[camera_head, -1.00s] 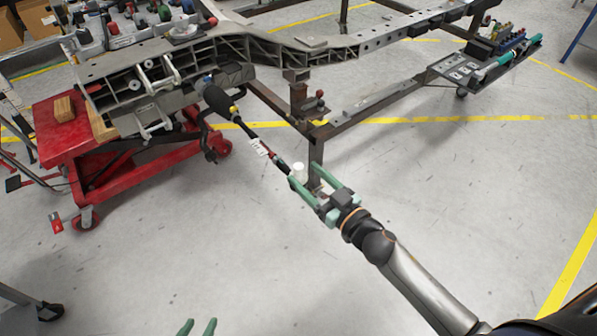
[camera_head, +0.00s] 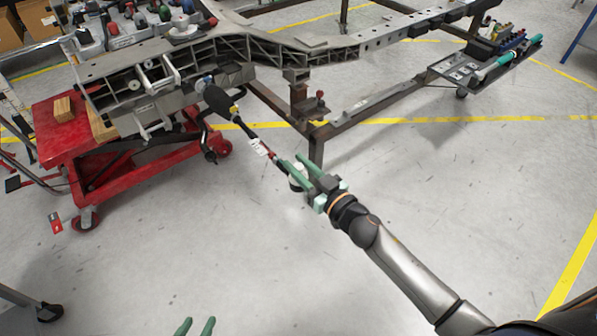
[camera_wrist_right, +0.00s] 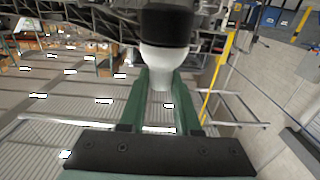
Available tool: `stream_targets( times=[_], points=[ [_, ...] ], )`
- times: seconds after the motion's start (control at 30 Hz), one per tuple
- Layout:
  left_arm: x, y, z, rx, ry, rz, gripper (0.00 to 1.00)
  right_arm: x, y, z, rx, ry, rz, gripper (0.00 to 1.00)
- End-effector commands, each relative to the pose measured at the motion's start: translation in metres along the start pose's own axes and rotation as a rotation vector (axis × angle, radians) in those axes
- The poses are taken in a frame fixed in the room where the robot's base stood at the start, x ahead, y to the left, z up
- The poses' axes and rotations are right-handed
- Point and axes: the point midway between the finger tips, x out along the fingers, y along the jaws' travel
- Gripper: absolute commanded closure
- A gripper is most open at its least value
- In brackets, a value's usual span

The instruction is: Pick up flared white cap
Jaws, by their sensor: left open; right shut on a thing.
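The flared white cap (camera_wrist_right: 163,58) sits between the two green fingers of my right gripper (camera_wrist_right: 161,84) in the right wrist view. It is white and narrows toward the fingers, with a wide black band at its upper end.
A metal chassis frame (camera_head: 225,45) and red cart (camera_head: 65,140) stand behind and left. The floor in front is clear.

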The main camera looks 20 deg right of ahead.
Motion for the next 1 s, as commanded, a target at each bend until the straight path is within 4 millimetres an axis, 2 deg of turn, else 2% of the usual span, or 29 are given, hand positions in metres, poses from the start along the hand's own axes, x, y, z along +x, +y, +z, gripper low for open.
stream_targets(
  times=[0.03,0.2,0.83,1.0],
  points=[
    [0.0,0.0001,-0.0003,0.0,0.0,0.0,0.5,-0.0001,0.0,0.0001,0.0,0.0,0.0,0.83],
    [0.0,0.0002,-0.0003,0.0,0.001,0.0,0.5,-0.0002,-0.0001,0.0002,0.0,0.0,0.0,1.0],
    [-0.0003,0.0009,-0.0002,0.0,0.0,0.001,0.5,-0.0002,-0.0001,-0.0003,-0.001,0.0,0.0,1.0],
    [-0.0038,0.0015,-0.0036,-0.001,-0.001,0.002,0.5,-0.0001,0.0003,-0.0096,-0.002,0.001,-0.001,1.0]
  ],
)
